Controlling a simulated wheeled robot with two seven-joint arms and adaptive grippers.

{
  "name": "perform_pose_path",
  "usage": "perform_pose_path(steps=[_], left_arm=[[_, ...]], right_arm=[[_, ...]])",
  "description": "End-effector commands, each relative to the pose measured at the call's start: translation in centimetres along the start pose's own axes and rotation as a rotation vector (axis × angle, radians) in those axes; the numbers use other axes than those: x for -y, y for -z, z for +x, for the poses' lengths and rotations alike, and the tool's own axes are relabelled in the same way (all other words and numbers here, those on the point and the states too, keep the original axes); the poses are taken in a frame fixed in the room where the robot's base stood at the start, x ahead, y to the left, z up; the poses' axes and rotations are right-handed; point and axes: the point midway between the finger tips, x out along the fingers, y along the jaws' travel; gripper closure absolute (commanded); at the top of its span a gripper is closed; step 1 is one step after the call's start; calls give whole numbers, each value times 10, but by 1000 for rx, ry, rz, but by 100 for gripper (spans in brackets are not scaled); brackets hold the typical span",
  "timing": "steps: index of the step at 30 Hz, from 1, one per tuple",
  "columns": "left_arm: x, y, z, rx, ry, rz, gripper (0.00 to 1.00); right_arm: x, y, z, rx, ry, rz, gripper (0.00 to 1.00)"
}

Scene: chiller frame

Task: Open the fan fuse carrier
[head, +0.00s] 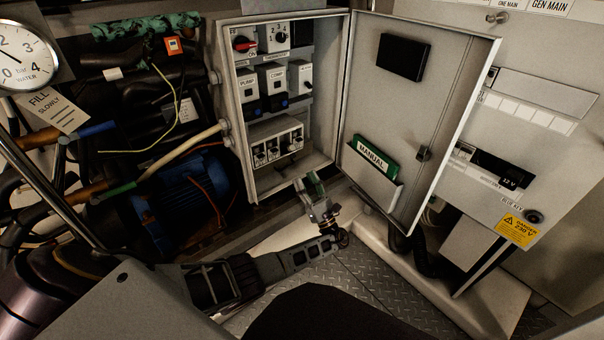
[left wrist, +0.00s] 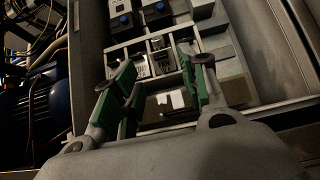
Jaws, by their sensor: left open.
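The open grey electrical box (head: 243,160) holds modules in rows. A white-framed block (head: 276,132) with several dark slots sits low in the box; it also shows in the left wrist view (left wrist: 128,46). My left gripper (head: 313,186) has green-padded fingers and is below and in front of the block. In the left wrist view the left gripper (left wrist: 163,76) is open, with the block between and beyond its fingers. I see nothing held. Contact with the block cannot be judged. My right gripper is not in view.
Above the block are labelled modules (head: 272,78), a red rotary switch (head: 243,44) and a selector knob (head: 278,38). The open door (head: 418,95) stands to the right, with a green manual (head: 372,157) in its pocket. Pipes and a blue motor (head: 190,192) crowd the left.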

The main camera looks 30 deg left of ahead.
Motion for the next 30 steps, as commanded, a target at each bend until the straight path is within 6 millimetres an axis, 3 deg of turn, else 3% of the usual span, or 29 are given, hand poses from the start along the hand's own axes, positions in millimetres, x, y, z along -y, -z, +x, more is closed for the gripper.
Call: perform_pose_path(steps=[12,30], left_arm=[[0,0,-31,0,1,0,57],[0,0,-36,-2,3,-4,57]], right_arm=[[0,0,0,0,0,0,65],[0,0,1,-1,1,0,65]])
